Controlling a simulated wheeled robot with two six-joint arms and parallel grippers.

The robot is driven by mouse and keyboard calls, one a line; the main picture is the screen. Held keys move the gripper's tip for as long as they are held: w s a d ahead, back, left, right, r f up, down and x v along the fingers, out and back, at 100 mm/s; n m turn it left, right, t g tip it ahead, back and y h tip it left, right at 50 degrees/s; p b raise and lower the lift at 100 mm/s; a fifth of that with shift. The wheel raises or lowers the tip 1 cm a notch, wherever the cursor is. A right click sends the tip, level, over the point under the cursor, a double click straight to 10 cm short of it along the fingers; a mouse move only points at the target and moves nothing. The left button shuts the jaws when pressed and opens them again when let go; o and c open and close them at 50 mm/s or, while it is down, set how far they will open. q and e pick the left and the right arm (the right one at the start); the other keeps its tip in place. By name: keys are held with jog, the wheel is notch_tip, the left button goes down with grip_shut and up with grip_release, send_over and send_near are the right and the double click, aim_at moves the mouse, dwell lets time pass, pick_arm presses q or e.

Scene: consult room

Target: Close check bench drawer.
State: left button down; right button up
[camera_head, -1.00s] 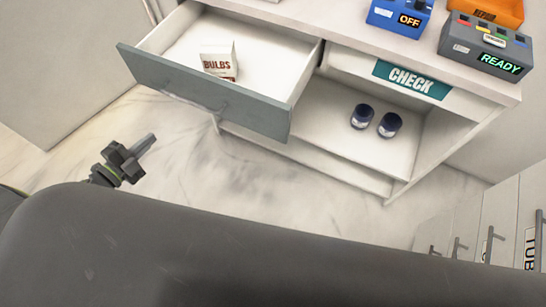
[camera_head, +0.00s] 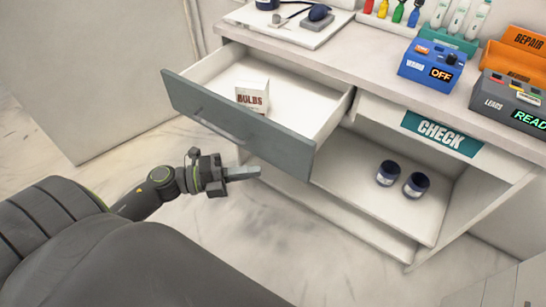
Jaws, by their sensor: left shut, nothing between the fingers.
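The check bench drawer (camera_head: 240,124) is pulled well out of the bench, with its grey front panel and long handle facing me. A small white box marked BULBS (camera_head: 252,97) sits inside it. The bench (camera_head: 440,100) carries a green CHECK label (camera_head: 442,133) to the right of the drawer. My left gripper (camera_head: 258,173) is shut and empty. It shows in front of and below the drawer front, pointing right, and I see no contact with the panel. My right gripper is out of view.
An open shelf under the label holds two dark-capped jars (camera_head: 388,173). On the bench top stand a blue device reading OFF (camera_head: 432,66), a grey READY unit (camera_head: 508,103), orange bins (camera_head: 513,62) and a white tray (camera_head: 290,24). The floor before the bench is clear.

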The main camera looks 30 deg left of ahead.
pick_arm(q)
jog(key=w+d, duration=0.2)
jog(key=w, duration=0.3)
jog(key=shift+d+p, duration=0.4)
jog(key=shift+w, duration=0.6)
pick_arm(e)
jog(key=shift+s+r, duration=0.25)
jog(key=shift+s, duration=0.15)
pick_arm(q)
jog(key=shift+w, duration=0.15)
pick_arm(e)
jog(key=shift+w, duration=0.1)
pick_arm(q)
jog(key=shift+w, duration=0.25)
jog(key=b, duration=0.5)
send_over(313, 125)
jog(key=shift+f, duration=0.1)
jog(key=w+b, duration=0.1)
jog(key=w, duration=0.3)
jog(key=shift+d+b, duration=0.15)
jog(key=shift+b, duration=0.25)
jog(key=shift+w, duration=0.4)
jog(key=shift+r, duration=0.3)
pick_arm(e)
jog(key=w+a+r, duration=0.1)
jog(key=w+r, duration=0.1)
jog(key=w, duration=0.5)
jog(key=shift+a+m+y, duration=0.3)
